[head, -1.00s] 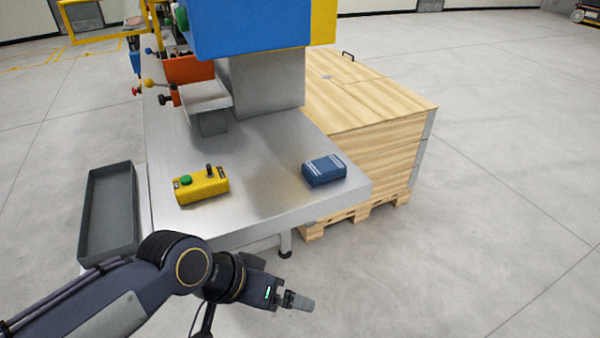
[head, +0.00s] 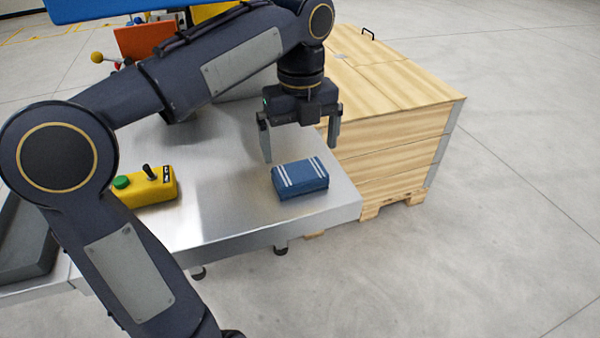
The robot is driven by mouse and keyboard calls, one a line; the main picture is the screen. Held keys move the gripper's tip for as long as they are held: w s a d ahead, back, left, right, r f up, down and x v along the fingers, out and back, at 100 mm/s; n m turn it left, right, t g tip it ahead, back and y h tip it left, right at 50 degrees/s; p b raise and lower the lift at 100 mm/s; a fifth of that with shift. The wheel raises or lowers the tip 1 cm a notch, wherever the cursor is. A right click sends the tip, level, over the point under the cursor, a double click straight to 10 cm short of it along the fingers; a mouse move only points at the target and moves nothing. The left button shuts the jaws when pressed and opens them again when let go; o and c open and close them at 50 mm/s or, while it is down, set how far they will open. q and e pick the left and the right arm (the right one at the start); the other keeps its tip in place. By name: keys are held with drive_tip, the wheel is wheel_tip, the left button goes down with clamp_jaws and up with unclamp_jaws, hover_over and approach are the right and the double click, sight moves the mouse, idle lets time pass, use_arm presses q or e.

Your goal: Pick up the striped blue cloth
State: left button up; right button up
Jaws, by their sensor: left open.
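The striped blue cloth (head: 301,180) is a folded block with white stripes. It lies on the steel table (head: 225,215) near its right front corner. My left gripper (head: 300,154) points down with its fingers spread apart, above and slightly behind the cloth. Nothing shows between its fingers, and it looks apart from the cloth. My right gripper is out of view.
A yellow control box (head: 160,190) with a green button and a black lever stands on the table to the left. A wooden crate (head: 395,125) stands behind and to the right. A dark tray (head: 25,245) is at the left edge.

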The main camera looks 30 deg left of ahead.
sight(300, 171)
use_arm(q)
wheel_tip(300, 171, down, 7)
drive_tip(key=shift+a+f+b, duration=0.1)
drive_tip(key=shift+b, duration=0.65)
drive_tip(key=shift+c, duration=0.4)
drive_tip(key=c, duration=0.6)
